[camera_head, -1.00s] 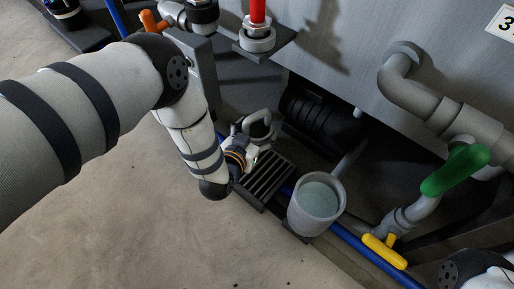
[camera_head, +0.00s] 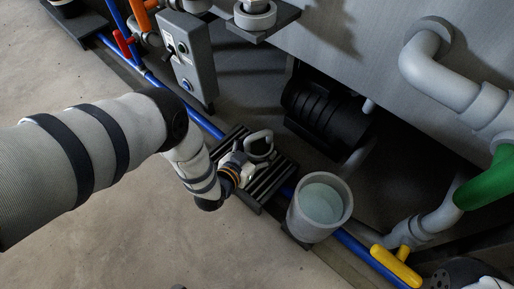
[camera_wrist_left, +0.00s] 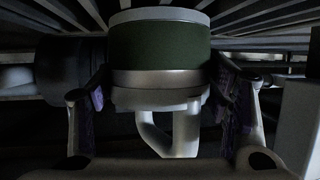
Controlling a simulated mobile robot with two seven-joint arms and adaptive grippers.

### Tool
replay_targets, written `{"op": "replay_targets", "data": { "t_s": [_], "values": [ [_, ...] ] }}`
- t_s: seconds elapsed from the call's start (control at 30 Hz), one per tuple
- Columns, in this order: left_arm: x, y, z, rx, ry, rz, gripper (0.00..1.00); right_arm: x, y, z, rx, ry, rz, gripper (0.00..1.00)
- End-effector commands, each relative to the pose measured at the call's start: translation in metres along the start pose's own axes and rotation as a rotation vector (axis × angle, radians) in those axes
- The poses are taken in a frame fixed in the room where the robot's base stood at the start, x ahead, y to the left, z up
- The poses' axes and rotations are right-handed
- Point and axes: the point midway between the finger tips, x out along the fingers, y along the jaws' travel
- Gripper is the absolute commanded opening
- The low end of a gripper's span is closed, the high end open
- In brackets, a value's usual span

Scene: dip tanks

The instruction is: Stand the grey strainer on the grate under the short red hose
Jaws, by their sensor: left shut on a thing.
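My left gripper (camera_head: 238,168) is over the black slatted grate (camera_head: 266,188), shut on the grey strainer (camera_head: 260,143). The strainer's pale loop shows in the head view; the gripper hides much of its body. In the left wrist view the strainer (camera_wrist_left: 160,45) is a round body with a dark green band between pale rims and a white handle, between the two fingers (camera_wrist_left: 162,95). Grate slats (camera_wrist_left: 265,18) show close beside it; I cannot tell whether it touches them. The short red hose is out of view now.
A grey bucket of pale liquid (camera_head: 321,203) stands right of the grate. A blue pipe (camera_head: 358,247) with a yellow handle (camera_head: 396,266) runs along the front. A grey control box (camera_head: 188,60) and a black ribbed unit (camera_head: 322,108) stand behind. Open floor lies at front left.

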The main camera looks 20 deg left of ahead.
Motion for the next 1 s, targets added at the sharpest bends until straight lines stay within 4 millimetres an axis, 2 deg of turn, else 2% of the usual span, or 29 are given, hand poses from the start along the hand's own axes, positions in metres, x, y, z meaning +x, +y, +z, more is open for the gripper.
{"op": "replay_targets", "data": {
  "t_s": [0.03,0.07,0.1,0.13,0.5,0.57,0.83,1.0],
  "values": [
    [0.001,0.0,0.002,0.0,0.0,0.0,0.41,0.0,0.0,-0.001,0.0,0.001,0.0,0.4],
    [0.001,0.0,0.001,0.0,0.0,0.0,0.77,0.0,0.0,-0.001,0.0,0.001,0.0,0.4],
    [0.0,0.0,0.001,0.0,0.0,0.0,0.86,0.0,0.0,-0.001,0.0,0.001,0.0,0.4],
    [0.0,0.0,0.001,0.0,0.0,0.0,0.9,0.0,0.0,-0.001,0.0,0.001,0.0,0.4],
    [-0.002,0.0,-0.004,0.0,0.0,0.0,0.9,-0.001,0.0,0.001,0.0,0.001,0.0,0.4],
    [-0.012,0.0,-0.003,0.0,-0.004,0.0,0.9,-0.003,0.0,0.005,0.001,0.001,0.0,0.4],
    [-0.086,0.0,-0.007,0.001,-0.001,-0.001,0.9,-0.02,0.004,0.028,0.009,0.018,0.003,0.4],
    [-0.114,0.0,-0.005,0.001,0.0,-0.001,0.9,-0.025,0.005,0.034,0.013,0.027,0.004,0.4]
  ]
}}
